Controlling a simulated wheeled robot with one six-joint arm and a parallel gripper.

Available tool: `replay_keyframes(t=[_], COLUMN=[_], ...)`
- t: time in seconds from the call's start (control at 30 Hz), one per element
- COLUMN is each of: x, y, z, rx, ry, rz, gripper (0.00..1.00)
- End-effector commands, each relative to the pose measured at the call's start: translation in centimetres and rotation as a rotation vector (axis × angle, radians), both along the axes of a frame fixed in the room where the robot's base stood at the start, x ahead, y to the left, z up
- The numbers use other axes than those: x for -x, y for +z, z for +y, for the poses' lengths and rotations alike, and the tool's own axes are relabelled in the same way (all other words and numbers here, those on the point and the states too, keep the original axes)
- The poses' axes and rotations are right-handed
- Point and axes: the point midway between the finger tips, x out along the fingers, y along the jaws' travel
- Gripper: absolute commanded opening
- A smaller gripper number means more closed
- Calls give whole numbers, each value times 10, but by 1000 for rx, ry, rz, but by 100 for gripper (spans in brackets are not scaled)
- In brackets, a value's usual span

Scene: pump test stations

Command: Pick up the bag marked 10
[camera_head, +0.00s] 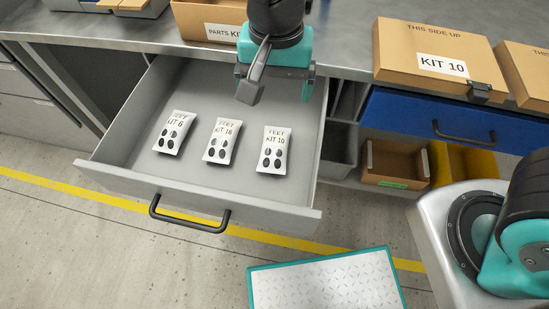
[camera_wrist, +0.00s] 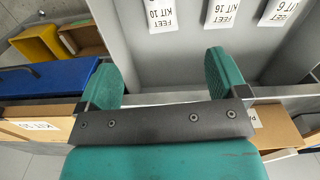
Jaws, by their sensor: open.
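The bag marked KIT 10 (camera_head: 273,150) is a small white packet with dark ovals, lying at the right in the open grey drawer (camera_head: 200,193). To its left lie the bag marked KIT 16 (camera_head: 221,142) and the bag marked KIT 6 (camera_head: 174,133). My gripper (camera_head: 277,95) is open and empty above the back of the drawer, apart from the bags. In the wrist view my gripper (camera_wrist: 170,75) shows two spread green fingers. The KIT 10 bag (camera_wrist: 162,14) is at that view's top edge, partly cut off.
A cardboard box marked KIT 10 (camera_head: 430,50) stands on the bench at right, above a shut blue drawer (camera_head: 400,117). A brown bin (camera_head: 393,168) and a yellow bin (camera_head: 462,163) sit below. A teal-edged plate (camera_head: 325,283) is in front of the drawer.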

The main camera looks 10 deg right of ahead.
Motion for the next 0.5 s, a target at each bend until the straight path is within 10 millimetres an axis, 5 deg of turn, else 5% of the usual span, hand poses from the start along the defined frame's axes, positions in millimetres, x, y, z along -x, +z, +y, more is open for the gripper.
replay_keyframes(t=[0.5], x=[-1], y=[-108], z=[1], rx=[14], ry=[-30], rz=[0], gripper=[92])
